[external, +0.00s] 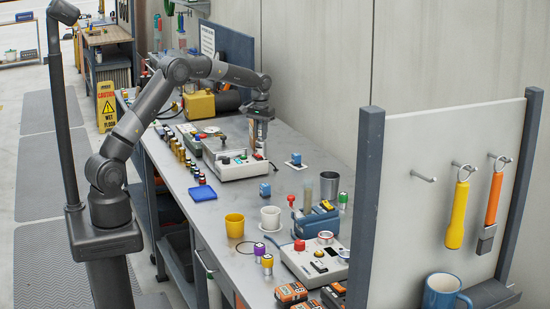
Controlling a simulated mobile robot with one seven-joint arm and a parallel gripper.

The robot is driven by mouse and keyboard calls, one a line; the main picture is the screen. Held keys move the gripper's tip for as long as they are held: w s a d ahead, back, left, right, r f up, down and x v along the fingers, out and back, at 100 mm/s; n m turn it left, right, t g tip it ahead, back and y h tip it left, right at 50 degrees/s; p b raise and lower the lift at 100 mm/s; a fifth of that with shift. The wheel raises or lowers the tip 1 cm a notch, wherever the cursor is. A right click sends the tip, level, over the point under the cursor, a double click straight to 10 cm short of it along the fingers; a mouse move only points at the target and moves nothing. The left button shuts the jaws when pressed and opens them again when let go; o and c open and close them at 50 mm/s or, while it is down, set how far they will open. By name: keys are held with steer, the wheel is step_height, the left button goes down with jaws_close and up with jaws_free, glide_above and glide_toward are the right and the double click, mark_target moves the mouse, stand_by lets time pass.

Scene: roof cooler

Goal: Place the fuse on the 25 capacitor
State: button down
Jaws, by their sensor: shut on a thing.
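My gripper (261,146) points down over the right part of a pale control box (235,163) on the workbench. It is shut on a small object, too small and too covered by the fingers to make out. A row of small cylinders with coloured tops and gold bodies, which look like capacitors (181,155), runs along the bench's left edge. I cannot read any label, so I cannot tell which is the 25 capacitor. I cannot pick out the fuse.
A blue tray (203,193), a yellow cup (234,226), a white cup (270,219) and a dark metal cup (329,186) stand on the bench (225,207). A second control box (310,264) is at the front right. A panel with hooks (450,150) rises at right.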

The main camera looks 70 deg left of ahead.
steer(key=shift+f, duration=0.15)
steer(key=c, duration=1.2)
jaws_free()
step_height(320, 180, up, 12)
steer(key=shift+r, duration=0.25)
